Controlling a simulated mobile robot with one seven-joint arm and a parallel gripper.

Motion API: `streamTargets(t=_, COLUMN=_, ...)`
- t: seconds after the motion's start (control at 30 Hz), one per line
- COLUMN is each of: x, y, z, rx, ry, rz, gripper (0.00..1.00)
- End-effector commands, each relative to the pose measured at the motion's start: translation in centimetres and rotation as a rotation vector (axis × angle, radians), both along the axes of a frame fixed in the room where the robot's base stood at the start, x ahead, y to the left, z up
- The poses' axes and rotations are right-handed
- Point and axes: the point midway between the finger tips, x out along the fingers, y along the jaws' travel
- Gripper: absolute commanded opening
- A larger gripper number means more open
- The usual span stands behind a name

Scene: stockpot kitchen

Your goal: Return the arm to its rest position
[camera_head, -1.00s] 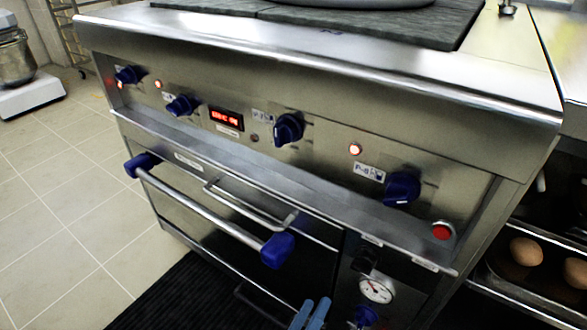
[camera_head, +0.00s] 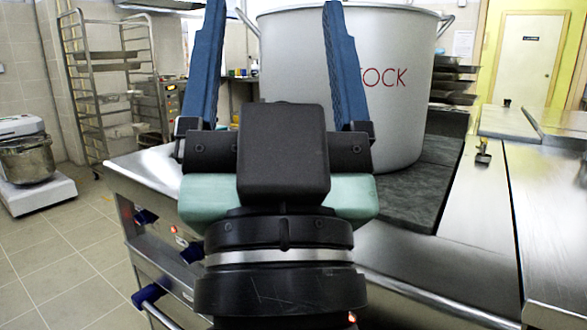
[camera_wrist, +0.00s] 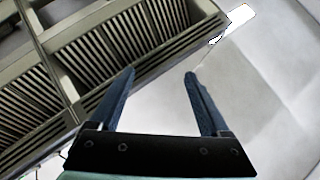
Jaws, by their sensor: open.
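My gripper (camera_head: 272,50) stands upright in the middle of the head view, its two blue fingers wide apart and empty. It is in front of the large grey stockpot (camera_head: 405,100), which sits on the dark stove top and is partly hidden by my gripper. In the wrist view my gripper (camera_wrist: 158,85) is also open with nothing between its fingers, and points up at the ceiling and a slatted vent (camera_wrist: 95,55).
The stove (camera_head: 160,170) with blue knobs lies below and behind my arm. A steel counter (camera_head: 550,200) is at the right. A rack (camera_head: 110,85) and a mixer (camera_head: 28,160) stand at the left. The tiled floor at the left is clear.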

Motion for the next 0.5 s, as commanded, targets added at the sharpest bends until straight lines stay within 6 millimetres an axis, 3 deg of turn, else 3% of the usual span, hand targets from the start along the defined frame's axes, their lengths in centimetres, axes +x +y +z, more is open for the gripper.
streamTargets(t=0.03, x=-2.4, y=-1.3, z=3.4, rx=-0.034, ry=-0.028, rz=-0.102, gripper=0.80)
streamTargets(t=0.5, x=-1.7, y=-1.1, z=17.0, rx=-0.037, ry=-0.006, rz=-0.097, gripper=0.80)
